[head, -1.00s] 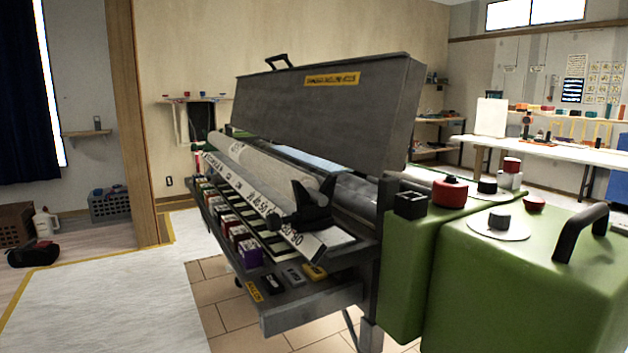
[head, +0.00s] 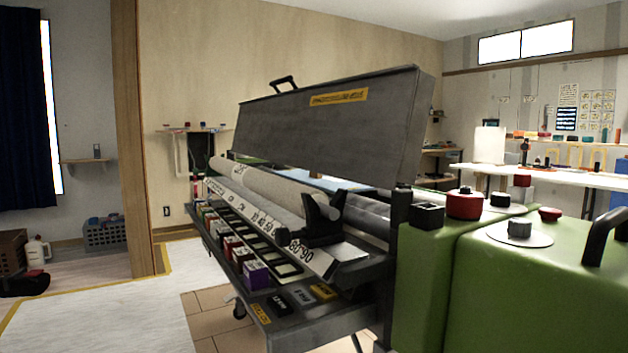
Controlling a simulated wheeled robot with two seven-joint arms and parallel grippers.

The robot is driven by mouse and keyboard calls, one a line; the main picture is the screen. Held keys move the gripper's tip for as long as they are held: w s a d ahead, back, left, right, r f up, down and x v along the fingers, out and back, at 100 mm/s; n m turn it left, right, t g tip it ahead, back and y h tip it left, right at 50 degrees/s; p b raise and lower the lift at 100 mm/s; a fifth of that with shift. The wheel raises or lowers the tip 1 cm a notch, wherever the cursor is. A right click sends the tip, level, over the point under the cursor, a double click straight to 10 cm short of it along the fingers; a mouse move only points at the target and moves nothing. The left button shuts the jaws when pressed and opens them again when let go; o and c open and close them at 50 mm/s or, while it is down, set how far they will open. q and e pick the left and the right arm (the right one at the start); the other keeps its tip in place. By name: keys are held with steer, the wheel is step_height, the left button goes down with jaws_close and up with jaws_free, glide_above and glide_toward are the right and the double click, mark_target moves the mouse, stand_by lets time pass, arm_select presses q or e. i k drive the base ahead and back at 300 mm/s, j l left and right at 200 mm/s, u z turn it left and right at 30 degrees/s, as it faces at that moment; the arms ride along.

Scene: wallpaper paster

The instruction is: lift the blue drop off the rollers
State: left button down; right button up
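A wallpaper pasting machine stands in the middle of the head view with its grey lid (head: 330,125) raised. Behind the pale paper roll (head: 262,190), a narrow strip of light blue (head: 325,181) shows under the lid, among the grey rollers (head: 368,212). It looks like the blue drop, but the roll and the machine's front hide most of it. Neither of my grippers is in view.
A green housing (head: 540,290) with knobs and a black handle fills the right front. A shelf of small boxes (head: 255,273) juts out along the machine's front. Pale floor sheeting (head: 110,315) lies clear at left. A white table (head: 560,176) stands at the back right.

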mark_target(328, 183)
steer(key=i+j, duration=0.3)
steer(key=j, duration=0.2)
steer(key=i+j, duration=0.3)
steer(key=j, duration=0.15)
steer(key=i+j, duration=0.3)
steer(key=j, duration=0.2)
steer(key=i+j, duration=0.3)
steer(key=j, duration=0.15)
steer(key=j+u, duration=0.05)
